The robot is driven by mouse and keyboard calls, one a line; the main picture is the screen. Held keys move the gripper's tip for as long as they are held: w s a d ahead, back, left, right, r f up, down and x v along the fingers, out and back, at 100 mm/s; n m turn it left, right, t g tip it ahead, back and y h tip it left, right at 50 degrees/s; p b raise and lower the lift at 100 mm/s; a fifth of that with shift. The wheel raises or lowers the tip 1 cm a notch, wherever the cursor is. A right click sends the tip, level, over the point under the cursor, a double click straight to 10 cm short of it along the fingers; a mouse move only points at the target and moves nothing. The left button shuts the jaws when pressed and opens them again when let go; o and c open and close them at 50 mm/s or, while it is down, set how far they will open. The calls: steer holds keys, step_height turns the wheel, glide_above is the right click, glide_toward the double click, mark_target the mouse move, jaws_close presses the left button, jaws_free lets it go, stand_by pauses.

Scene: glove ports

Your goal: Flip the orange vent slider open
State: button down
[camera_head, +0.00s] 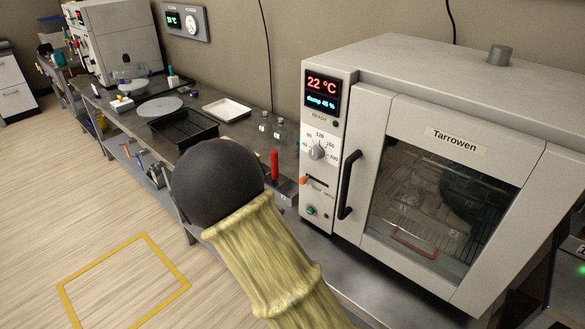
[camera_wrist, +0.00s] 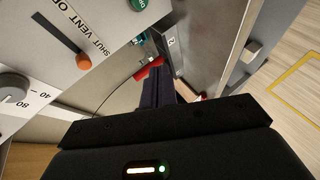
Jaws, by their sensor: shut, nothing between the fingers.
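The orange vent slider (camera_head: 304,180) is a small knob on the control panel of the light grey oven, below the round dial. In the wrist view the orange knob (camera_wrist: 83,61) sits at the end of its dark slot beside the printed word SHUT. My gripper (camera_wrist: 157,78) shows in the wrist view as dark fingers, shut and empty. The fingers are to the right of the knob and apart from it. In the head view my gripper is hidden behind the dark round part and yellow sleeve of my arm.
The oven's dial (camera_head: 317,152), green button (camera_head: 311,210) and black door handle (camera_head: 348,184) surround the slider. A red cylinder (camera_head: 274,165) stands on the bench left of the oven, near bottles (camera_head: 279,127). A black tray (camera_head: 184,128) lies farther back.

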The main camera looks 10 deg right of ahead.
mark_target(305, 179)
step_height(305, 179, up, 6)
steer(key=a+n+t+h+p, duration=0.2)
steer(key=n+t+h, duration=0.1)
steer(key=shift+n+h, duration=0.3)
steer(key=shift+h, duration=0.1)
steer(key=shift+w, duration=0.1)
steer(key=shift+w+d+r+p, duration=0.1)
steer(key=shift+w+d+p, duration=0.25)
steer(key=shift+w+d, duration=0.75)
steer(key=shift+w+d+f+p, duration=0.1)
steer(key=shift+w+d+p, duration=0.35)
steer(key=shift+d, duration=1.1)
steer(key=shift+w+d+r+p, duration=0.1)
steer(key=shift+w+d+p, duration=0.1)
steer(key=shift+w+d, duration=1)
steer(key=shift+s+d, duration=0.1)
steer(key=shift+s, duration=0.2)
